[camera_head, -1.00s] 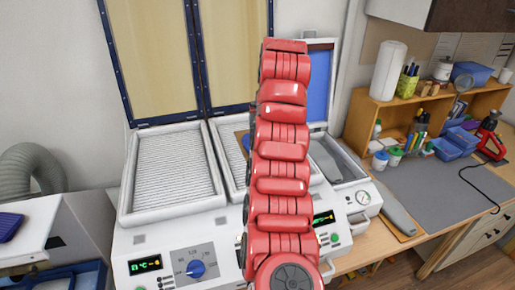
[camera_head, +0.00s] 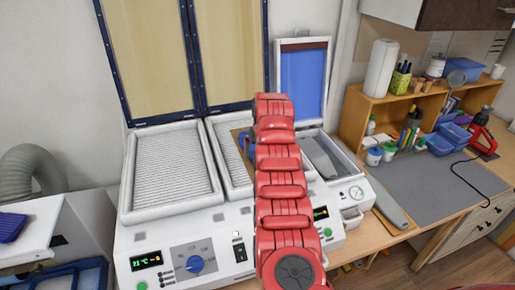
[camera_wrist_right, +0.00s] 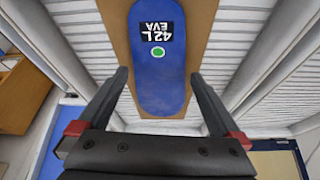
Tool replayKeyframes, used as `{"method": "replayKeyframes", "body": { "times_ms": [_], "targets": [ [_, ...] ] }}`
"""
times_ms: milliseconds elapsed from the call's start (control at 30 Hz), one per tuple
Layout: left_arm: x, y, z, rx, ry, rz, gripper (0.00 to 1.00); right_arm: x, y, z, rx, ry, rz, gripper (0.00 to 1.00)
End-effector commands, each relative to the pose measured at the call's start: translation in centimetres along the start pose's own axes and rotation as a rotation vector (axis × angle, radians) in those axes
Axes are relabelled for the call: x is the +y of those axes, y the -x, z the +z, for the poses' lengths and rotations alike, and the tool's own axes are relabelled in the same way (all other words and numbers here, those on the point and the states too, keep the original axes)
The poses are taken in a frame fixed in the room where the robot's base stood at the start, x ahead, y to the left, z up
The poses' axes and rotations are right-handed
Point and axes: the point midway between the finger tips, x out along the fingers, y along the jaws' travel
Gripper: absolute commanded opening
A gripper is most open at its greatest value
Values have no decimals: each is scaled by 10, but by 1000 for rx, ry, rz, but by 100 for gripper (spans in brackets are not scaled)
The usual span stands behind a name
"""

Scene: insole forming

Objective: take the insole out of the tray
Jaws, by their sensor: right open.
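The blue insole (camera_wrist_right: 160,85), marked "42 L EVA" with a green dot, lies on a brown board (camera_wrist_right: 205,20) in the right wrist view. The board rests on the white ribbed tray (camera_wrist_right: 245,35). In the head view a bit of the insole (camera_head: 243,142) and the brown board (camera_head: 236,131) show beside my red arm, over the middle tray (camera_head: 222,152). My right gripper (camera_wrist_right: 159,76) is open, its fingers on either side of the insole's near part, not closed on it. My arm hides the gripper in the head view. My left gripper is out of view.
A second ribbed tray (camera_head: 172,165) lies to the left. Upright framed lids (camera_head: 148,55) stand behind the trays. A shallow bay with a grey piece (camera_head: 322,158) lies right of my arm. A wooden shelf (camera_head: 372,102) and grey work mat (camera_head: 425,190) are farther right.

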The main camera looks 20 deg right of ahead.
Motion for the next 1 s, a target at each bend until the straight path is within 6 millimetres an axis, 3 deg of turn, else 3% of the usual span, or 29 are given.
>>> {"method": "replayKeyframes", "body": {
  "times_ms": [200,433,767,1000],
  "targets": [
    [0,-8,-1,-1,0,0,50,0,-15,1,-1,0,0,100],
    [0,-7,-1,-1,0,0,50,0,-16,1,0,0,0,98],
    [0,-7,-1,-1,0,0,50,0,-16,1,0,0,1,39],
    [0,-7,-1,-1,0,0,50,0,-15,0,0,0,0,38]
  ]
}}
